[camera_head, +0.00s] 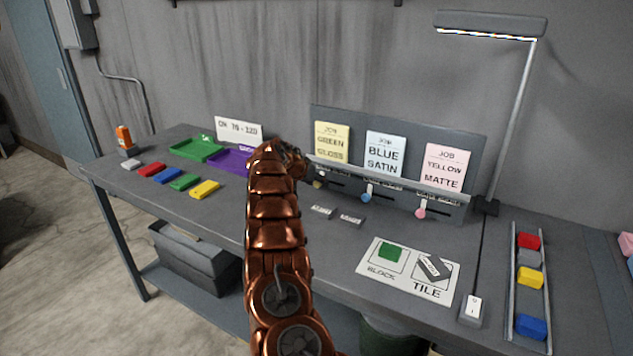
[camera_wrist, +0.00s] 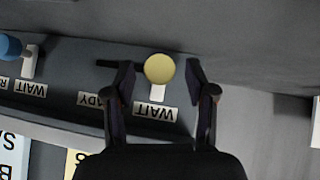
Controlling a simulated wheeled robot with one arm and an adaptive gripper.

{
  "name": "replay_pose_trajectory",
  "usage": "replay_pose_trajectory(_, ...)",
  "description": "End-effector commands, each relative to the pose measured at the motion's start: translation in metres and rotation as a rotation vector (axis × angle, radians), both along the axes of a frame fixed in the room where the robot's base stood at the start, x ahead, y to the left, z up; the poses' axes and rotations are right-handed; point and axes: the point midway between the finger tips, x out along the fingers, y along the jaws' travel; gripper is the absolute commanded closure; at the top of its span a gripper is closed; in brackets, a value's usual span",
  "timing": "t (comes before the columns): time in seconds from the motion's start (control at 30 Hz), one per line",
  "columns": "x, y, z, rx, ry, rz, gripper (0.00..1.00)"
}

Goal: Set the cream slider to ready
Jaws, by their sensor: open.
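The cream slider (camera_wrist: 159,69) has a round pale-yellow knob on a short white stem in the wrist view. It stands at the WAIT label (camera_wrist: 156,112), upside down in that view. Its dark slot runs left toward a partly covered label ending in "ADY" (camera_wrist: 88,99). My gripper (camera_wrist: 158,76) is open, with one finger on each side of the knob and a visible gap to each. In the head view the cream knob (camera_head: 318,184) shows just right of my arm, below the yellow GREEN GLOSS card (camera_head: 332,142). My fingers are hidden there.
The blue slider (camera_head: 366,197) and pink slider (camera_head: 420,213) stand to the right on the same panel (camera_head: 462,150). Two small grey tags (camera_head: 350,221) lie on the bench before it. A BLOCK/TILE mat (camera_head: 400,283) lies nearer. A lamp (camera_head: 515,110) rises at right.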

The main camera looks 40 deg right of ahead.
Motion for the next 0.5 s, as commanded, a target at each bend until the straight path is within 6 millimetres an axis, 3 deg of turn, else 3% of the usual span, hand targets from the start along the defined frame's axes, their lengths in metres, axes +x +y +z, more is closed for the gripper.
replay_pose_trajectory(0.1, 0.0, 0.0001, 0.0, 0.0, 0.0, 0.0, 0.45)
replay_pose_trajectory(0.5, 0.0, 0.0004, 0.0001, 0.0, 0.0, 0.0, 0.87)
